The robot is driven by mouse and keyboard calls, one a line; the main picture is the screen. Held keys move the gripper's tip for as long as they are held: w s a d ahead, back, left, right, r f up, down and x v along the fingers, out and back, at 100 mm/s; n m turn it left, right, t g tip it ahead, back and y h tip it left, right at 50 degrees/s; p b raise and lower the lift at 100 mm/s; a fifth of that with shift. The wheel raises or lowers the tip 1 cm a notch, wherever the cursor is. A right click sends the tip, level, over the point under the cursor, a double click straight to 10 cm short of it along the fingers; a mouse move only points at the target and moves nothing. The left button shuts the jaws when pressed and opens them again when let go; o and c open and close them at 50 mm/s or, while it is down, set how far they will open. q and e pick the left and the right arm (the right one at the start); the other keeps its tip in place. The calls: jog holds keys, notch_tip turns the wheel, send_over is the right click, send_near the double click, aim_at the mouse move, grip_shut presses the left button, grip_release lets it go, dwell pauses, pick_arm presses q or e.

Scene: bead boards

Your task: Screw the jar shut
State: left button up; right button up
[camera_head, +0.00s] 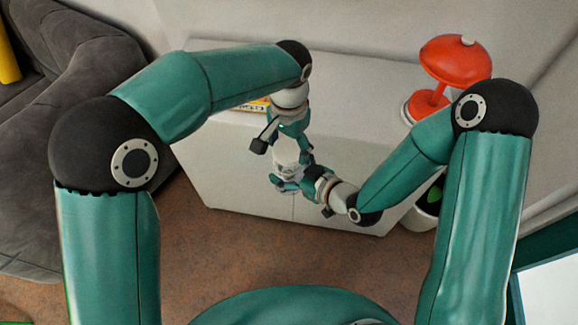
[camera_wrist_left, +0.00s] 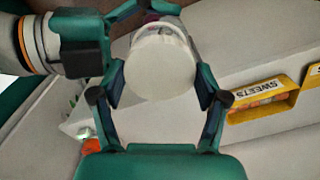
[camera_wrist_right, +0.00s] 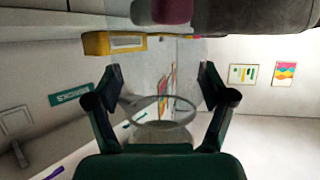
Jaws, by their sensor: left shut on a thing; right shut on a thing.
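A white round lid (camera_wrist_left: 163,72) lies between the fingers of my left gripper (camera_head: 291,141) in the left wrist view. The clear glass jar (camera_wrist_right: 160,84) is between the fingers of my right gripper (camera_head: 287,181) in the right wrist view, with a round edge showing. In the head view the jar and lid are a small pale shape (camera_head: 287,157), partly hidden by my fingers. My left gripper reaches down from above and my right gripper comes in from the lower right. Both are shut. I cannot tell how far the lid is threaded.
A white cabinet (camera_head: 235,180) stands behind the grippers. A yellow sweets box (camera_wrist_left: 262,105) and a red lamp (camera_head: 455,62) are on its top. A potted plant (camera_head: 430,203) stands at its right. A grey sofa (camera_head: 85,55) is at the left. The brown floor in front is clear.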

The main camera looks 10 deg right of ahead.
pick_arm(q)
jog(key=shift+r, duration=0.15)
jog(key=shift+f, duration=0.2)
jog(key=shift+f, duration=0.75)
jog(key=shift+f, duration=0.55)
dwell(0.3)
